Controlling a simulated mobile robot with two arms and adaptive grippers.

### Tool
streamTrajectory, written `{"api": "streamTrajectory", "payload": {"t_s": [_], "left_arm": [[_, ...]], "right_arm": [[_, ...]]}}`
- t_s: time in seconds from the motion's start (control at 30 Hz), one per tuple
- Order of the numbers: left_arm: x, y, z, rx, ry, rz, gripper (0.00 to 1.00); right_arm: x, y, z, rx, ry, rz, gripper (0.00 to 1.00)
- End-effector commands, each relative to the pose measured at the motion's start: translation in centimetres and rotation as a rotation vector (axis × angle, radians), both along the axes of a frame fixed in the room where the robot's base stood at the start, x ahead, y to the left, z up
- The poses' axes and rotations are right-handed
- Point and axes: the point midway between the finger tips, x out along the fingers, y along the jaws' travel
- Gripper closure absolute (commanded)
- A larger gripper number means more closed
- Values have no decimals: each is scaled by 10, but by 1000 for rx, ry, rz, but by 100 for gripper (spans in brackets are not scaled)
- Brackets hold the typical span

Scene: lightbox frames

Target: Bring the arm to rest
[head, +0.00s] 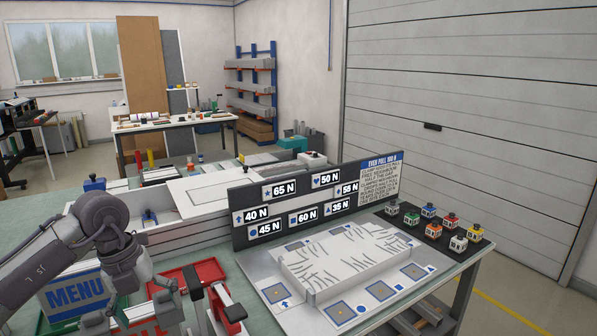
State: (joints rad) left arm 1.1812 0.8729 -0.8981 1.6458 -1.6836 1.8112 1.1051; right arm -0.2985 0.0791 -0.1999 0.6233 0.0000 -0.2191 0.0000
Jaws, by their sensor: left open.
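My left arm comes in from the left edge, with its dark grey wrist bent downward. My left gripper (150,304) is open at the lower left, low over the near part of the bench. Nothing shows between its fingers. It partly hides a red-lettered sign and a red tray (205,270) behind it. My right gripper is not in view.
A blue MENU sign (75,294) stands beside the arm. A red-and-grey tool (228,308) is just right of the gripper. A dark board with force labels (300,208) stands behind a white block (345,256) on a marked panel. Several coloured cubes (428,211) sit at right.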

Motion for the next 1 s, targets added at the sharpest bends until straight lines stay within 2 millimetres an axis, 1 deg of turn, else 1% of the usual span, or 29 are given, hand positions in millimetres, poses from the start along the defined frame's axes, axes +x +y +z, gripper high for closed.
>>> {"api": "streamTrajectory", "payload": {"t_s": [0.03,0.07,0.17,0.27,0.3,0.37,0.4,0.47,0.5,0.53,0.57,0.6,0.63,0.7,0.73,0.77,0.83,0.87,0.93,0.97,1.0], "left_arm": [[-1,-14,-5,-41,-7,-28,7],[-1,-21,-7,-63,-12,-43,7],[-2,-51,-14,-167,-36,-99,7],[-6,-88,-19,-300,-65,-157,7],[-9,-106,-20,-365,-78,-180,7],[-14,-135,-20,-479,-102,-214,7],[-20,-157,-17,-573,-120,-235,7],[-29,-192,-9,-741,-154,-253,7],[-35,-214,1,-867,-181,-252,7],[-40,-229,10,-963,-202,-242,7],[-43,-241,20,-1059,-225,-223,7],[-47,-254,35,-1181,-256,-186,7],[-48,-261,45,-1269,-278,-148,7],[-47,-267,70,-1460,-332,-30,7],[-45,-267,79,-1533,-354,33,7],[-42,-263,87,-1602,-377,104,7],[-32,-249,98,-1735,-424,296,7],[-27,-240,100,-1779,-442,390,7],[-15,-215,95,-1852,-476,628,7],[-10,-203,89,-1867,-488,738,7],[-5,-186,78,-1874,-500,889,7]], "right_arm": [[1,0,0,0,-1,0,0],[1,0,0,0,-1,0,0],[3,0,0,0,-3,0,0],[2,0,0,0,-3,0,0],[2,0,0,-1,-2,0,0],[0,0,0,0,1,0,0],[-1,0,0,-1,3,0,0],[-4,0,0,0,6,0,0],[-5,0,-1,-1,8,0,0],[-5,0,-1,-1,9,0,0],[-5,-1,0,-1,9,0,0],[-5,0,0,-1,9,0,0],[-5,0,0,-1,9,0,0],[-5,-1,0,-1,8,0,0],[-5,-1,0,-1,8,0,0],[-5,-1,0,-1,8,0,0],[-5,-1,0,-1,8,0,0],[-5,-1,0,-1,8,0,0],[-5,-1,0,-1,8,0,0],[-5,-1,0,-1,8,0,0],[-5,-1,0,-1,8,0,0]]}}
